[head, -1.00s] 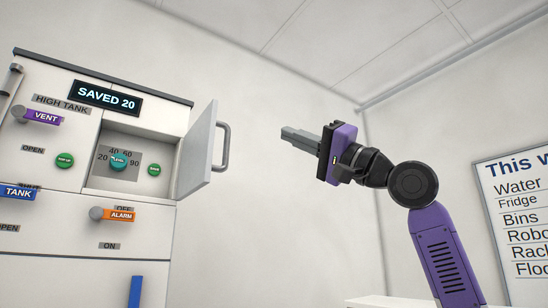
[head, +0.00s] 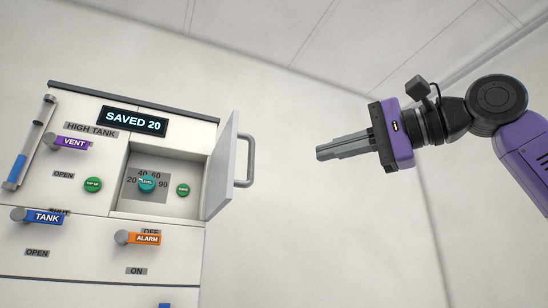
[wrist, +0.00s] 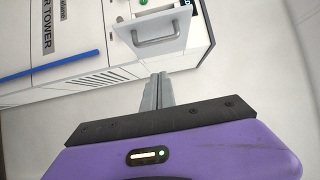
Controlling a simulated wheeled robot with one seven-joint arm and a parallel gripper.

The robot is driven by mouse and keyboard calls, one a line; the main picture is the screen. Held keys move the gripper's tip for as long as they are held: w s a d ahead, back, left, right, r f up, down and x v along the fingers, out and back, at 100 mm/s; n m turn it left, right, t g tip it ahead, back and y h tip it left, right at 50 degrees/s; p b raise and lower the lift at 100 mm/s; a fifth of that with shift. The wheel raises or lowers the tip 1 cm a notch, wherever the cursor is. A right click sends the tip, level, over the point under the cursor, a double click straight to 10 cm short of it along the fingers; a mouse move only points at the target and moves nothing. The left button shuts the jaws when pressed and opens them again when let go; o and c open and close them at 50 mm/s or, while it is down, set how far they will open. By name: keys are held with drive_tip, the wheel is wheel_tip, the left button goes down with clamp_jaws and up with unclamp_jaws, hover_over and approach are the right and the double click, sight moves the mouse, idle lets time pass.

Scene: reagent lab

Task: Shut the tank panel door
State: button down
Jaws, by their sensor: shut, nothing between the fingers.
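The tank panel door (head: 220,168) is white and stands open, swung out on the right side of its recess in the white cabinet. Its grey bar handle (head: 246,162) faces right, toward my gripper. The open recess shows a teal LEVEL knob (head: 147,182) and a green button (head: 183,190). My gripper (head: 320,151) is shut and empty, to the right of the door and apart from it, its fingers pointing left. In the wrist view the door (wrist: 152,24) and its handle (wrist: 156,36) lie beyond my fingertips (wrist: 160,76).
The cabinet front carries a purple VENT lever (head: 70,143), a blue TANK lever (head: 42,216) and an orange ALARM lever (head: 143,238). A display (head: 133,120) above the recess reads SAVED 20. The space between my gripper and the handle looks clear.

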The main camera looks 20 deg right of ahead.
drive_tip(key=w+a+p, duration=0.3)
drive_tip(key=w+a, duration=0.4)
drive_tip(key=a, duration=0.1)
drive_tip(key=shift+w+a, duration=0.25)
drive_tip(key=shift+w, duration=0.05)
drive_tip(key=shift+s+a+f, duration=0.1)
drive_tip(key=shift+a, duration=0.05)
